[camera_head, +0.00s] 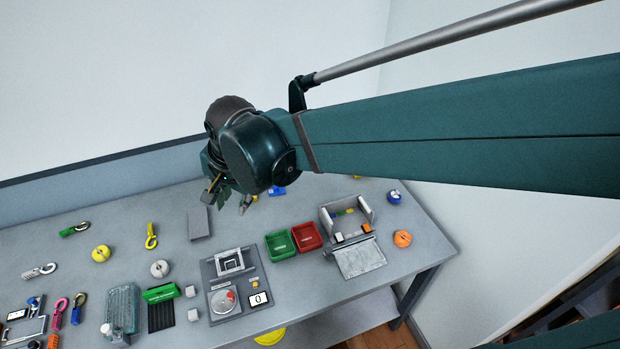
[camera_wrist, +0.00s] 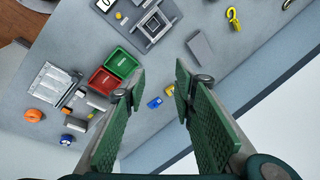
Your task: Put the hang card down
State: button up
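My gripper (camera_wrist: 157,90) is open, its green-padded fingers wide apart, with nothing between them in the wrist view. In the head view my gripper (camera_head: 230,195) is at the end of the arm, over the back part of the table. I cannot make out a hang card for certain. A small blue piece (camera_wrist: 154,102) and a small yellow piece (camera_wrist: 169,90) lie on the table beyond the fingers. The blue piece also shows in the head view (camera_head: 277,191), just right of the gripper.
A green bin (camera_head: 280,245) and a red bin (camera_head: 306,236) stand side by side. A grey open box (camera_head: 357,257) is to their right. A grey slab (camera_head: 199,223) lies left of the gripper. Orange (camera_head: 402,238) and blue (camera_head: 394,197) rolls sit near the right edge. Hooks and straps crowd the left.

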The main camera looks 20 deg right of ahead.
jog(key=s+d+r+n+t, duration=0.2)
jog(key=s+d+n, duration=0.2)
jog(key=d, duration=0.6)
jog(key=s+d+r+n+t+h, duration=0.1)
jog(key=s+d+n, duration=0.3)
jog(key=s+d, duration=0.4)
jog(key=shift+d+r+n+t, duration=0.4)
jog(key=shift+d+r, duration=0.05)
jog(key=shift+d, duration=0.4)
jog(key=shift+s+f, duration=0.1)
notch_tip(320, 180, down, 8)
jog(key=b, duration=0.8)
